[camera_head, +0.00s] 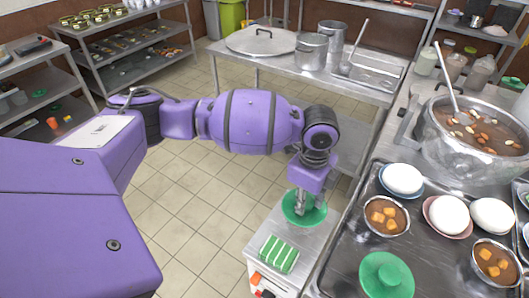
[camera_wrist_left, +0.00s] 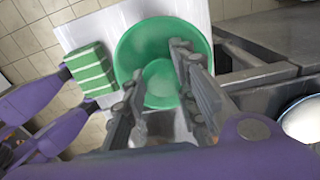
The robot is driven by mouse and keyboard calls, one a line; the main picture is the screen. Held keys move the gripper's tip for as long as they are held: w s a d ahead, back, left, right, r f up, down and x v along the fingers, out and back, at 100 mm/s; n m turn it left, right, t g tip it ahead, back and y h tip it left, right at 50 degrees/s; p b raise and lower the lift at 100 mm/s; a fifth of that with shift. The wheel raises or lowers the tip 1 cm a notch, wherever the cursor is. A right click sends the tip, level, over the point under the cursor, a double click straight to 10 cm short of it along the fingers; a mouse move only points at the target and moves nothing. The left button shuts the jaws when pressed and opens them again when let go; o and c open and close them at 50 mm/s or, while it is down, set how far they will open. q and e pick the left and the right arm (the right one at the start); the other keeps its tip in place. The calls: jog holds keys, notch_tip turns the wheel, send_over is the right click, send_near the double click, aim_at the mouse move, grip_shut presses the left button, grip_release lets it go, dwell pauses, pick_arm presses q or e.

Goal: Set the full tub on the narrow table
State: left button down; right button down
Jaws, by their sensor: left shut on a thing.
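The green round tub (camera_head: 291,213) is at the far end of the narrow white table (camera_head: 312,240). It also shows in the left wrist view (camera_wrist_left: 128,45), between and beyond my fingers. My left gripper (camera_head: 302,203) comes down over its middle and is shut on it; the fingers hide part of it. I cannot tell whether its base touches the tabletop, nor see what it holds. In the left wrist view the fingers of the left gripper (camera_wrist_left: 158,80) cross the green surface. My right gripper is not in view.
A green striped cloth (camera_head: 278,254) lies on the narrow table's near part. To the right, a dark tray (camera_head: 340,262) holds bowls and a green lid (camera_head: 386,275); a large stew pot (camera_head: 470,150) stands behind. A steel table (camera_head: 235,62) with pots is at the back.

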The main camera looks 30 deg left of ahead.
pick_arm(q)
jog(key=c, duration=1.4)
grip_release()
notch_tip(320, 180, up, 12)
jog(key=shift+r+p, duration=0.2)
jog(key=shift+p, duration=0.25)
